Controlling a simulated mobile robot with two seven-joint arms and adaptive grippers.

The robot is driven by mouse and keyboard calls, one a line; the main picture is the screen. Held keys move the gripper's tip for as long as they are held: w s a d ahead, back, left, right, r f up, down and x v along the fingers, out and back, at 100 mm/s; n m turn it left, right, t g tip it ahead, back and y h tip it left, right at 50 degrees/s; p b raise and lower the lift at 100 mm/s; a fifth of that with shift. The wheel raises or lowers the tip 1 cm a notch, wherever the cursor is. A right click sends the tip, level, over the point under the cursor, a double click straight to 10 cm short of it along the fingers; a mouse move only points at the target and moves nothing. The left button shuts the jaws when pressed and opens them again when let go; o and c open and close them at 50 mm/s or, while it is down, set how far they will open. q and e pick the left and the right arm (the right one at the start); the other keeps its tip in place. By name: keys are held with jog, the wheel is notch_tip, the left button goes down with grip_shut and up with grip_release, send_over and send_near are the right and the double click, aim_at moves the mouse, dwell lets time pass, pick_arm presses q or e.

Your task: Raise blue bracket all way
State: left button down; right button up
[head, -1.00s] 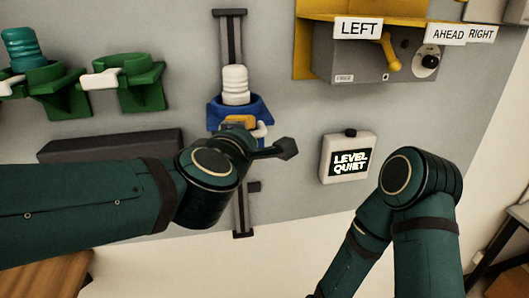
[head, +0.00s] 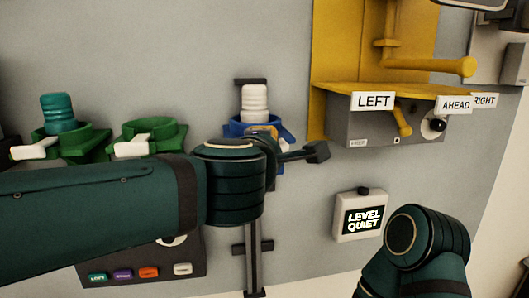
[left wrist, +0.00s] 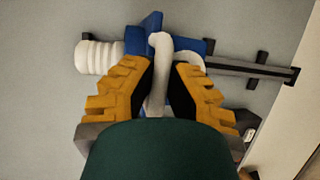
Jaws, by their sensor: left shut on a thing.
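The blue bracket (head: 238,129) sits near the top of a dark vertical rail (head: 253,268), with a short stretch of rail above it. It holds a white ribbed piece (head: 255,102) standing upright. My left gripper (head: 264,133) is at the bracket's front, partly hidden by my own wrist. In the left wrist view its yellow fingers (left wrist: 163,75) are on both sides of the bracket's white lever (left wrist: 158,95), shut on it. The blue body (left wrist: 150,25) shows behind them. My right arm shows at the lower right, but its gripper is out of view.
Two green brackets (head: 155,135) are to the left, one holding a teal ribbed piece (head: 58,112). A small box reads LEVEL QUIET (head: 363,218). A grey box with a yellow shelf (head: 400,89) and handle is close on the right.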

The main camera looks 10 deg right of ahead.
pick_arm(q)
jog(key=shift+a+r, duration=0.1)
jog(key=shift+r, duration=0.3)
jog(key=c, duration=1.3)
grip_release()
jog(key=shift+o, duration=0.3)
jog(key=shift+w+f, duration=0.1)
jog(key=v, duration=1.2)
jog(key=shift+f, duration=0.15)
